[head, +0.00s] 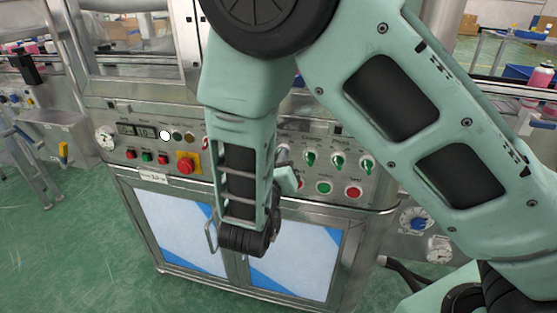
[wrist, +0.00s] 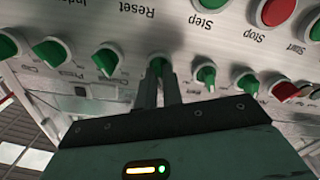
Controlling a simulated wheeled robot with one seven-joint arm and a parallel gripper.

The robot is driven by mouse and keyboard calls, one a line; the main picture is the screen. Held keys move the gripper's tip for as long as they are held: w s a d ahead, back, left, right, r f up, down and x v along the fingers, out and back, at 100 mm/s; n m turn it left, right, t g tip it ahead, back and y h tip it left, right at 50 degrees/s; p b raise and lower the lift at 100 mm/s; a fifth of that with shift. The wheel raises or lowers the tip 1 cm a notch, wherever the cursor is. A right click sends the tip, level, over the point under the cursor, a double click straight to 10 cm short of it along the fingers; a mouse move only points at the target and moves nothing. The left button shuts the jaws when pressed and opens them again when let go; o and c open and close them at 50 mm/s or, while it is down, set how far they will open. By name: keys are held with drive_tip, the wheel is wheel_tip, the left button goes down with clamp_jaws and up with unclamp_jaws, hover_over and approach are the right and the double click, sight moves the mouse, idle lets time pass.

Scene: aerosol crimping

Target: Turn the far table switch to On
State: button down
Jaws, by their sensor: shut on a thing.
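A row of green rotary switches runs along the control panel. In the wrist view, which looks upside down, my gripper (wrist: 158,84) is shut on one green switch knob (wrist: 157,66) in the middle of the row. Its label and its pointer direction cannot be read. Another green switch (wrist: 106,60) sits just left of it, and one more (wrist: 207,77) just right; neither is touched. I cannot tell from labels which is the far table switch.
Green and red push buttons, including a red one (wrist: 279,11), lie close to the switch row. In the head view a red emergency button (head: 186,164) on a yellow plate is left of my arm. Cabinet doors (head: 300,255) with handles are below the panel.

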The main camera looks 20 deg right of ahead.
drive_tip(key=m+b, duration=0.7)
drive_tip(key=m, duration=0.3)
drive_tip(key=shift+s+d+f, duration=0.1)
drive_tip(key=shift+m, duration=0.4)
drive_tip(key=c, duration=1.5)
unclamp_jaws()
drive_tip(key=shift+c, duration=0.2)
drive_tip(key=v, duration=1.7)
drive_tip(key=shift+s, duration=0.2)
